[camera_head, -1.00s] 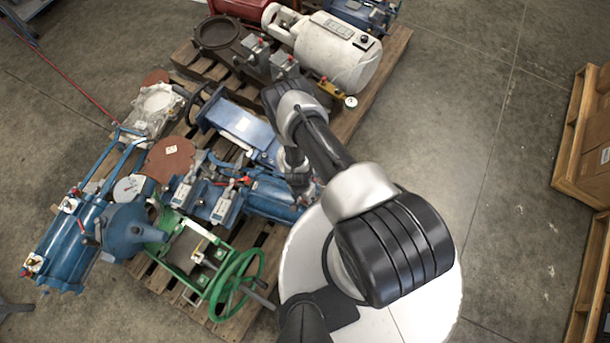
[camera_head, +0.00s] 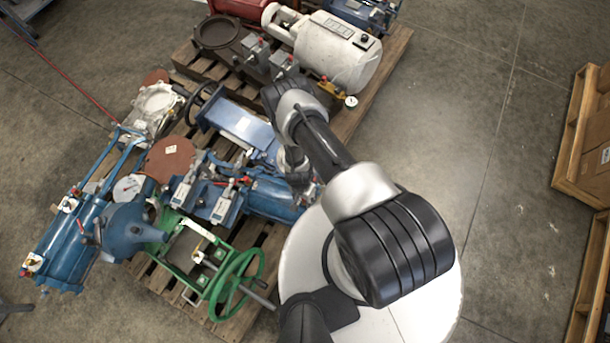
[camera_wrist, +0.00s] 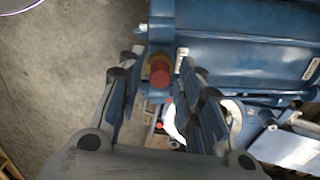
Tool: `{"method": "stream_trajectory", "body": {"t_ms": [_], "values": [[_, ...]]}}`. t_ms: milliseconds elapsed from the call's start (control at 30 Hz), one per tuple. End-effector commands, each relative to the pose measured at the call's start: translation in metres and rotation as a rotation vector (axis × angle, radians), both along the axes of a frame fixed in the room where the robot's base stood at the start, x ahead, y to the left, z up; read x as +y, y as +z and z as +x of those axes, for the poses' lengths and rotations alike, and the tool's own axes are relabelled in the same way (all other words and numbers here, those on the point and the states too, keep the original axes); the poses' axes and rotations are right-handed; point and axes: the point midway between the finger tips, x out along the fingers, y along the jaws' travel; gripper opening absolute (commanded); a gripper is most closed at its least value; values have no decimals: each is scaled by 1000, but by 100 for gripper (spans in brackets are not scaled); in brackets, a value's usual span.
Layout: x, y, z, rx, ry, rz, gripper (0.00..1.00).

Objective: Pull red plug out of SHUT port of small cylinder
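In the wrist view a blue cylinder (camera_wrist: 245,50) with pale labels fills the upper right. A red plug (camera_wrist: 159,72) with a yellowish top edge stands at its left end, between the fingers. My gripper (camera_wrist: 160,62) is open, one finger on each side of the plug, with small gaps showing. Whether the plug is seated in a port is hidden, and no port marking is readable. In the head view the small blue cylinder (camera_head: 272,203) lies partly behind my arm. My gripper and the plug cannot be made out there.
Around it on the pallet (camera_head: 262,243) are a green frame with a handwheel (camera_head: 236,284), a larger blue cylinder (camera_head: 65,240) and grey valve blocks (camera_head: 222,205). Floor at right is clear up to wooden crates (camera_head: 585,140).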

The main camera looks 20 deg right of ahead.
Motion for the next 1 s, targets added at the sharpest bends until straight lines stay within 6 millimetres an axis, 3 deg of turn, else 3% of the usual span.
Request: {"method": "stream_trajectory", "body": {"t_ms": [433,1000], "values": [[0,0,0,0,0,0,0],[0,3,0,0,0,0,0]]}}
